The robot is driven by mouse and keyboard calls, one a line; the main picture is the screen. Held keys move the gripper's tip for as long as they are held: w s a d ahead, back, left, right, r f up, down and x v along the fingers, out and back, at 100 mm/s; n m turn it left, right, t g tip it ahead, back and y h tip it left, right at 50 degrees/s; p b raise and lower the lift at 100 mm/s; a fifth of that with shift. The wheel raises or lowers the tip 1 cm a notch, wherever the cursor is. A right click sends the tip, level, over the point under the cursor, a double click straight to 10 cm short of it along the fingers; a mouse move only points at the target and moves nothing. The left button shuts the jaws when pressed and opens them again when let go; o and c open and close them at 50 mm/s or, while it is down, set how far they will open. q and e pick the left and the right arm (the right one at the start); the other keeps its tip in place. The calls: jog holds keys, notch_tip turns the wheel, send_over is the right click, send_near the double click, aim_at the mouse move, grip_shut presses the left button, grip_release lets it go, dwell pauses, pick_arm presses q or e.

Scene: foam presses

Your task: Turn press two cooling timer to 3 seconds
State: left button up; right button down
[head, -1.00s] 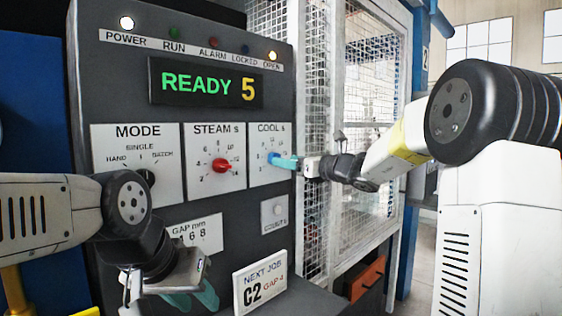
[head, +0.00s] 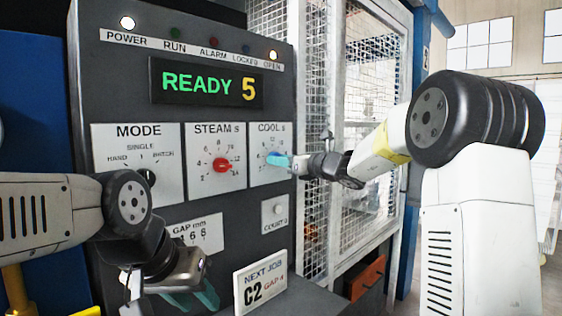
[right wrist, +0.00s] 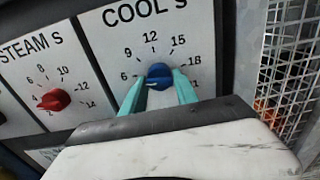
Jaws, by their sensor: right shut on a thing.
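The blue COOL S knob (head: 274,158) is on the right dial plate (head: 268,175) of the dark panel. My right gripper (head: 281,161) is shut on this knob, its teal fingers on either side of it. In the right wrist view, the blue knob (right wrist: 159,76) sits between the fingers of the right gripper (right wrist: 158,90). A pale mark on the knob faces left, toward the low numbers near 6; its exact reading is unclear. The left finger covers part of the low scale. My left gripper (head: 194,300) is open and empty, low before the panel.
The red STEAM S knob (head: 222,165) and black MODE knob (head: 148,178) are to the left. The display (head: 205,84) reads READY 5. A mesh guard (head: 315,120) stands close to the right.

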jog(key=shift+d+n, duration=0.1)
jog(key=shift+n, duration=3.8)
jog(key=c, duration=1)
grip_release()
jog(key=shift+o, duration=0.2)
jog(key=v, duration=0.7)
jog(key=shift+s+d, duration=0.3)
